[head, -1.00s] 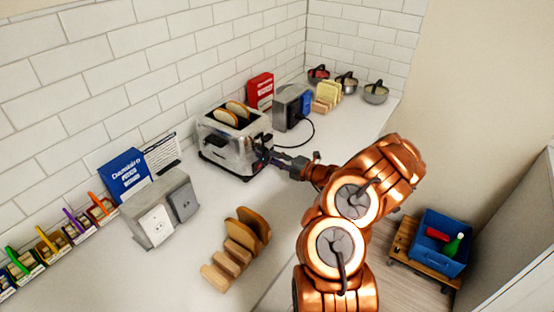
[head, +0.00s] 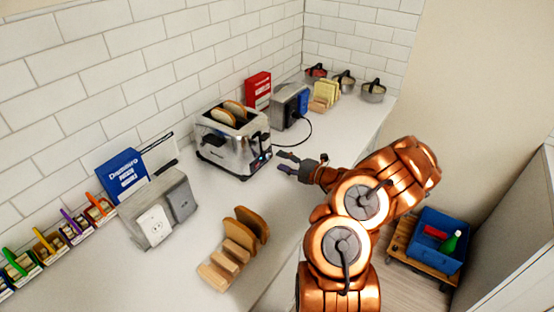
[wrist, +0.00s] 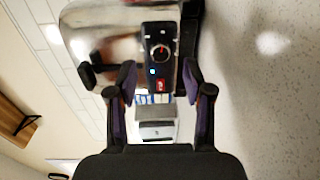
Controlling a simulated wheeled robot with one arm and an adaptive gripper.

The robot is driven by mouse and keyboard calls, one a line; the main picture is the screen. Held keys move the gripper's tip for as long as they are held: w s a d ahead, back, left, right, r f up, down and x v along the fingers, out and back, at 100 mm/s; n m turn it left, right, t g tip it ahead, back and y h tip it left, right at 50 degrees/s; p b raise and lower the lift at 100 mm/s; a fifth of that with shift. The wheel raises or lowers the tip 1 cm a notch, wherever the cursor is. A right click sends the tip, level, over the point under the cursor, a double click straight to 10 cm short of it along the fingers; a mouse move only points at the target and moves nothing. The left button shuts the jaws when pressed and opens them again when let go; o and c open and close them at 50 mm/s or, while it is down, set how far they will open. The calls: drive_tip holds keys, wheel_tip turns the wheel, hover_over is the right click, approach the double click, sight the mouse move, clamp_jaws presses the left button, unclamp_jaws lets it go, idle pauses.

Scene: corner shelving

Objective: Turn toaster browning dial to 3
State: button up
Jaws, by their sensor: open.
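The chrome toaster (head: 228,145) stands on the counter against the tiled wall, with two slices of bread (head: 233,109) in its slots. In the wrist view its end face (wrist: 110,45) carries a black panel with a round browning dial (wrist: 160,53), a blue light below it and a red button under that. The dial's numbers are too small to read. A dark lever (wrist: 98,75) sticks out left of the panel. My gripper (head: 282,162) is open and empty, a short way right of the toaster's panel end. In the wrist view its fingers (wrist: 165,100) frame the panel's lower end.
A grey outlet box (head: 158,210) and a wooden rack with bread slices (head: 240,245) stand in front of the toaster. Another grey appliance (head: 290,105) with a cord is behind it. The counter right of the toaster is clear.

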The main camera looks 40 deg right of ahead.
drive_tip(key=v, duration=0.8)
drive_tip(key=shift+r, duration=0.1)
idle(0.4)
